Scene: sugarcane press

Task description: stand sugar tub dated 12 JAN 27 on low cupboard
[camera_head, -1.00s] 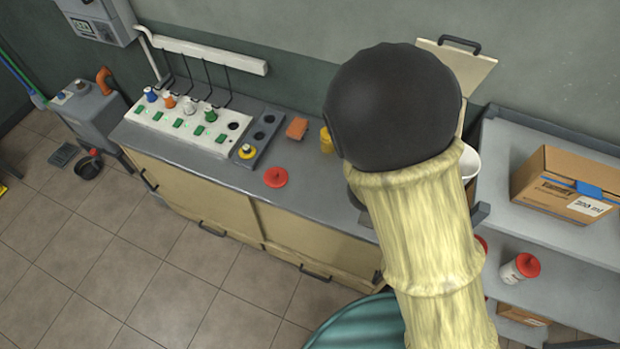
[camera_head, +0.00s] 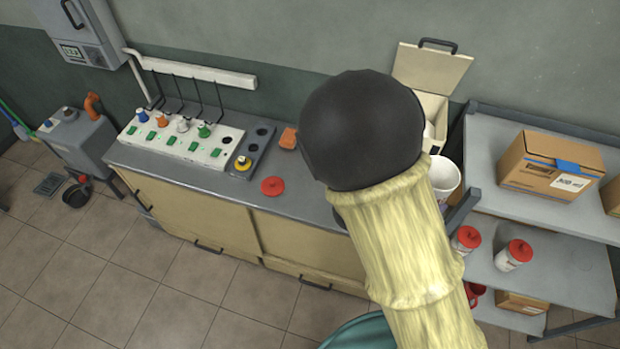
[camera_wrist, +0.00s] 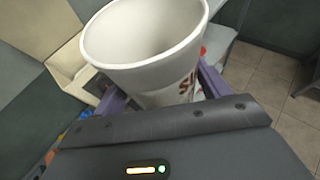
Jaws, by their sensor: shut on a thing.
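A white, lidless tub (camera_head: 446,174) shows beside my dark arm joint in the head view. In the wrist view the tub (camera_wrist: 145,45) fills the top middle, its mouth open and red letters partly visible. My gripper (camera_wrist: 165,88) is shut on it, with purple fingers on either side. No date can be read on it. A low beige cupboard with a grey top (camera_head: 225,182) stands along the wall, left of the tub. Two red-lidded white tubs, one (camera_head: 466,241) left of the other (camera_head: 514,256), stand on the rack's lower shelf; their dates are unreadable.
A red lid (camera_head: 272,186) lies on the cupboard top, near a white switch panel (camera_head: 180,139) and an orange block (camera_head: 288,138). A beige box with a raised lid (camera_head: 430,68) stands behind the tub. A carton (camera_head: 550,165) sits on the rack (camera_head: 500,203). My arm hides the cupboard's right end.

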